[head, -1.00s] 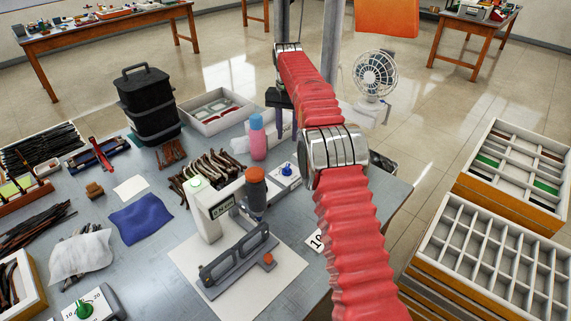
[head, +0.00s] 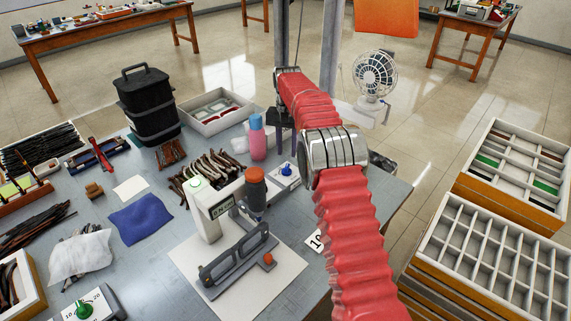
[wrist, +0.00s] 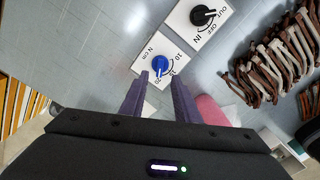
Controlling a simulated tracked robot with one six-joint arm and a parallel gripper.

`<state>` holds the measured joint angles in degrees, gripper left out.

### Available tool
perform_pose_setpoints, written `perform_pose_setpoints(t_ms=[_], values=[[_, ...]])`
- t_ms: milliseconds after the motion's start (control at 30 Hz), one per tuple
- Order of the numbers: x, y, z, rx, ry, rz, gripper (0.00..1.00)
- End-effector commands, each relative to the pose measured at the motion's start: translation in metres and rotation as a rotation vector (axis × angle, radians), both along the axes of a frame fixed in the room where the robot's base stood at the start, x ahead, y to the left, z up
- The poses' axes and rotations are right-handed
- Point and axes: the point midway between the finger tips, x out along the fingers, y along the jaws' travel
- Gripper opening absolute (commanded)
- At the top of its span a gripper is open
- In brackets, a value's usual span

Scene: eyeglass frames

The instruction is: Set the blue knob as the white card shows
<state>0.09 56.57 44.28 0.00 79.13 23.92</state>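The blue knob (wrist: 160,66) sits on a white plate with a scale marked 10 to 20 and "N cm" in the wrist view. Its pointer direction is too small to tell. In the head view the blue knob (head: 286,169) is at the table's far right part. The white card (head: 316,240) lies near the right table edge; its number begins with 1, and the arm partly covers it. My gripper (wrist: 159,76) is open and empty, its two purple fingers apart, with the knob showing just beyond and between the tips. Contact cannot be told.
A black OUT/OFF/IN knob (wrist: 203,15) is beside the blue one. A pink bottle (head: 257,140) and several brown frame parts (head: 212,168) are nearby. A green knob (head: 84,309) is at front left.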

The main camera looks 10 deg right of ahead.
Motion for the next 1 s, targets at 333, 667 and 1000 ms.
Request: perform_pose_setpoints(t_ms=[333, 667, 1000], values=[[-0.001, 0.0, -0.053, 0.0, 0.002, 0.0, 0.29], [0.0, 0.0, -0.071, 0.0, 0.0, 0.001, 0.29], [0.0, 0.0, -0.07, 0.0, 0.0, 0.001, 0.18]])
